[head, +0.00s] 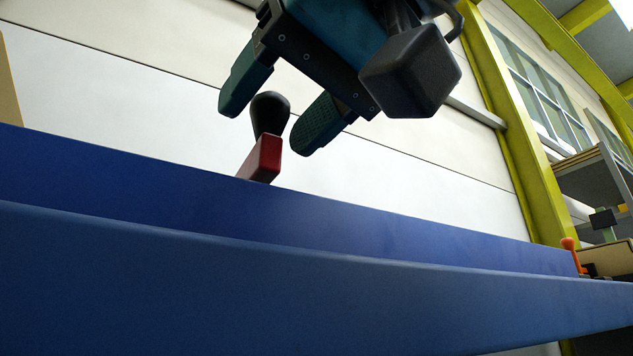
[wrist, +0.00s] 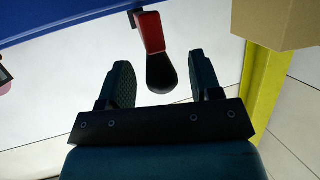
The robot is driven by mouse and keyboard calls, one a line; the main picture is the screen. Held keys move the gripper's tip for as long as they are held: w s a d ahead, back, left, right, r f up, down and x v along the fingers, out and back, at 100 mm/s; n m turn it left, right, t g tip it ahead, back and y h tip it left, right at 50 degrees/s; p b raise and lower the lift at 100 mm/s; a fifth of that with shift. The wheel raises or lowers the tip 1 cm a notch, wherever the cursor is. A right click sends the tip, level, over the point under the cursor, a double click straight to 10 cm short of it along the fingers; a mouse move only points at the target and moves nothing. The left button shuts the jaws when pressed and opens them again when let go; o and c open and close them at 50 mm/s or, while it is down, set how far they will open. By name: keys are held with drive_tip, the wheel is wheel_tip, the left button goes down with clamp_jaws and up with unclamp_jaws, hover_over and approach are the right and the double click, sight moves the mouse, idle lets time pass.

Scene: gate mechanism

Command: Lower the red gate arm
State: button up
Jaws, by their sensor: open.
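A short red arm (head: 262,160) with a black rounded knob (head: 270,114) on its end rises from behind the top edge of the blue beam (head: 300,270) in the head view. In the wrist view the red arm (wrist: 151,33) and its black knob (wrist: 161,73) point in toward my gripper. My gripper (head: 268,125) is open, with teal fingers on either side of the knob. The wrist view shows my fingertips (wrist: 160,72) apart, with a gap between each finger and the knob. The lower end of the red arm is hidden behind the beam in the head view.
A yellow post (head: 520,140) and grey shelving (head: 600,185) stand at the right. A small orange handle (head: 568,244) sits near the beam's far right end. A tan box (wrist: 275,22) is at the upper right of the wrist view. The space around the knob looks clear.

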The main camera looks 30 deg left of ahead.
drive_tip(key=v, duration=1.7)
drive_tip(key=shift+s+d, duration=0.1)
drive_tip(key=shift+d, duration=0.05)
